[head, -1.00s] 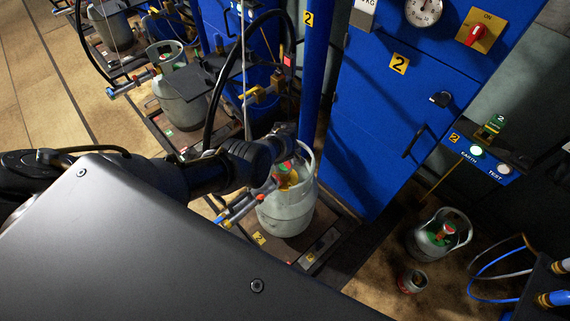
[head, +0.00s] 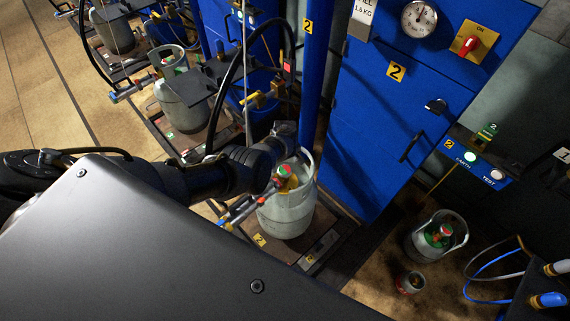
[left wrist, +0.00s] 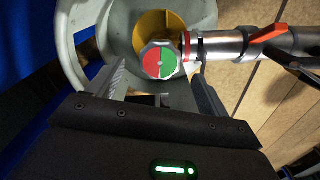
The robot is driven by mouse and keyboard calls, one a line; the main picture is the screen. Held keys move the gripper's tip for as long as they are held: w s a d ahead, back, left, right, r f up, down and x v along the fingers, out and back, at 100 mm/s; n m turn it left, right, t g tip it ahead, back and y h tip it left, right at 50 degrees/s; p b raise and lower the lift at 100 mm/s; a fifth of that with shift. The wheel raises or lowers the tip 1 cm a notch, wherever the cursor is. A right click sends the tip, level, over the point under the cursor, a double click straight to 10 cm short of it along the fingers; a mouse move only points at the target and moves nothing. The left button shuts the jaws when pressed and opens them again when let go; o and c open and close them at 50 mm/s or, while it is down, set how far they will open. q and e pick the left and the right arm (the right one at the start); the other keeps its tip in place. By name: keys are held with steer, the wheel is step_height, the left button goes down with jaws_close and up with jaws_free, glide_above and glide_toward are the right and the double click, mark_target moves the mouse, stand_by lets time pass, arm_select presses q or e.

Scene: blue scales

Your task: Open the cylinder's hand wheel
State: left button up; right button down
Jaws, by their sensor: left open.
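The grey cylinder (head: 287,212) stands upright on a low scale platform in the head view. Its hand wheel (left wrist: 159,60), a faceted knob with a red half and a green half, sits on a yellow valve body (left wrist: 153,27) inside the cylinder's collar (left wrist: 92,28). The hand wheel also shows in the head view (head: 284,171), partly hidden by my arm. My left gripper (left wrist: 157,82) is open, its fingers on either side and just short of the wheel in the wrist picture. It is empty; contact cannot be told. In the head view the gripper (head: 286,143) is above the cylinder. My right gripper is not in view.
A filling connector with a red lever (left wrist: 267,33) joins the valve from the right in the wrist view. A blue cabinet (head: 375,120) with dial and switch stands behind. Another grey cylinder (head: 185,105) is at the upper left. A small cylinder (head: 432,238) stands on the floor.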

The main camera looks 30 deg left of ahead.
mark_target(285, 170)
arm_select(q)
step_height(285, 170, up, 7)
steer(key=p, duration=0.2)
steer(key=shift+p, duration=0.4)
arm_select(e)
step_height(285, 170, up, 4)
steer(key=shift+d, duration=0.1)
